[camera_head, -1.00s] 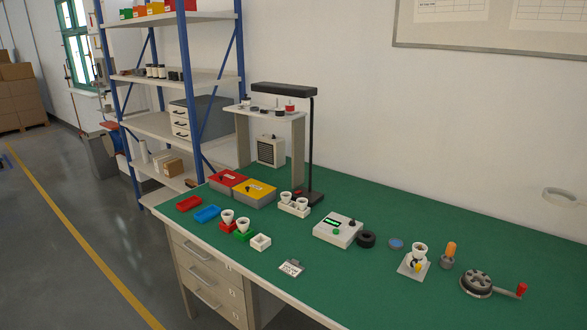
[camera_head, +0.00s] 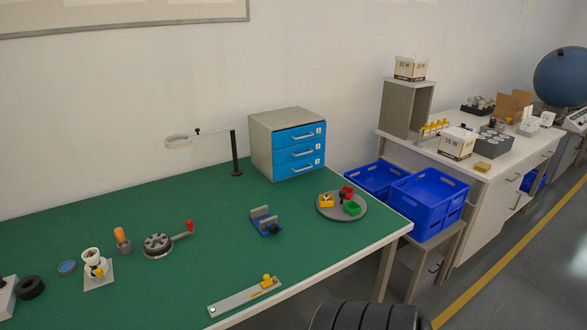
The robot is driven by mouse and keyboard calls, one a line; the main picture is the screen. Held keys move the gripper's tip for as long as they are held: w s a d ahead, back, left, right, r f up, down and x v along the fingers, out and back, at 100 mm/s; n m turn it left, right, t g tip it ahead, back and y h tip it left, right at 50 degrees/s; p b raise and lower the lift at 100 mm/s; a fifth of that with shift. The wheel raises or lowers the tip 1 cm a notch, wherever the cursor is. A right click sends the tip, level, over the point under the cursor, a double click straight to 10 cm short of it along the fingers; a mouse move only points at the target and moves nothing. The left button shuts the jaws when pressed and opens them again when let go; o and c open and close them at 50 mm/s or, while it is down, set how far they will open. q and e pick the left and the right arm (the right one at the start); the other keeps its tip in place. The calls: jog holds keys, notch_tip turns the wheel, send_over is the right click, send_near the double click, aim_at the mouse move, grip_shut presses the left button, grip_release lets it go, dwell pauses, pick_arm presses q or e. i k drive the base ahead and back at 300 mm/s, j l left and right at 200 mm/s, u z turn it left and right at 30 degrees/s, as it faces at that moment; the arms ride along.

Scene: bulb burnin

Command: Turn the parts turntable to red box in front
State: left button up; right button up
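The parts turntable (camera_head: 325,213) is a round grey disc on the green bench, near its right end. A red box (camera_head: 347,190) sits at the back of the disc. A yellow box (camera_head: 326,201) sits at the left, and a green box (camera_head: 352,209) at the front right. A small black knob (camera_head: 341,197) stands near the disc's middle, between the boxes. Neither of my grippers is in view.
A blue-drawer cabinet (camera_head: 288,145) stands behind the turntable. A grey-blue clamp block (camera_head: 265,221) stands to its left, and a crank device (camera_head: 158,244) farther left. A flat bar with a yellow knob (camera_head: 245,296) lies near the front edge. Blue crates (camera_head: 428,203) stand off the bench's right end.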

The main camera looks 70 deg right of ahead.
aim_at(342, 198)
jog(key=z, duration=2.55)
jog(key=i+l, duration=0.25)
jog(key=l, duration=0.15)
jog(key=i+l+u, duration=0.15)
jog(key=i+l, duration=0.1)
jog(key=l, duration=0.1)
